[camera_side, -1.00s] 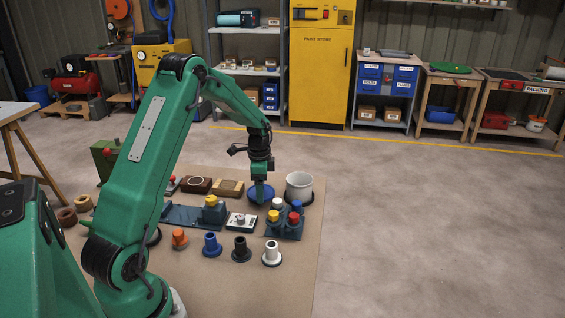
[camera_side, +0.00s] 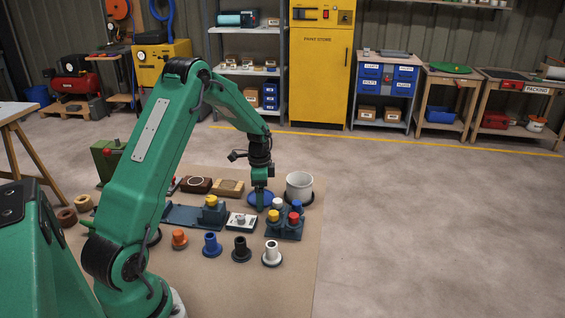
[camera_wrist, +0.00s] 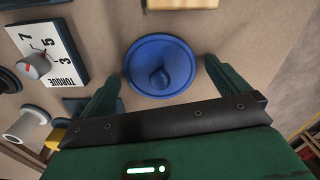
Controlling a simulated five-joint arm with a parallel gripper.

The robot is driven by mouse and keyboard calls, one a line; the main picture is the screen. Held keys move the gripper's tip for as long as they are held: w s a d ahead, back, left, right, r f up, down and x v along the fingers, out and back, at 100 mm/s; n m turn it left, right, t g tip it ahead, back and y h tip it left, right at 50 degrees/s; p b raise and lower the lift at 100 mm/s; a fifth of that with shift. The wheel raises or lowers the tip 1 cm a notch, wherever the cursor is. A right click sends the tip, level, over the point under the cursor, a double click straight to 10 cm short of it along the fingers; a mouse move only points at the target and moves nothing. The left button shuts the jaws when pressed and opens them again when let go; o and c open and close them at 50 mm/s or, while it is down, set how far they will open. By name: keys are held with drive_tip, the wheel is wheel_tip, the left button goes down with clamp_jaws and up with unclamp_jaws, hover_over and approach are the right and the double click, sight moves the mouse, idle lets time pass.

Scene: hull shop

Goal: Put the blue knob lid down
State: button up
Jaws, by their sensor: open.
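The blue knob lid (camera_side: 255,198) lies on the brown mat (camera_side: 290,280), left of the white pot. In the wrist view the round blue lid (camera_wrist: 160,65) shows whole, with its knob near the middle. My gripper (camera_side: 261,203) is over the lid in the side view. In the wrist view my gripper's green fingers (camera_wrist: 158,90) are spread wide, one on each side of the lid's near part, and the knob stands free of both. In the side view my fingers hide part of the lid.
The white pot (camera_side: 299,186) stands close on the right. A block with coloured knobs (camera_side: 285,229) is in front. The torque box (camera_side: 241,221) also shows in the wrist view (camera_wrist: 55,50). Several flanged pegs, one blue (camera_side: 212,246), stand nearer. Open floor lies to the right.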

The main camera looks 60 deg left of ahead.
drive_tip(key=shift+r, duration=0.15)
wheel_tip(320, 180, up, 12)
idle(0.6)
idle(0.5)
drive_tip(key=s+d+r+n+t, duration=0.1)
drive_tip(key=s+d+r+n, duration=0.1)
drive_tip(key=s+d+r, duration=0.35)
drive_tip(key=s+d+r+n+t, duration=0.1)
drive_tip(key=s+d+r, duration=0.1)
drive_tip(key=d+r, duration=0.55)
drive_tip(key=s+d+n+t, duration=0.3)
drive_tip(key=s+d, duration=0.9)
drive_tip(key=s, duration=0.1)
drive_tip(key=shift+s+f+n+t, duration=0.3)
drive_tip(key=shift+f+n, duration=0.1)
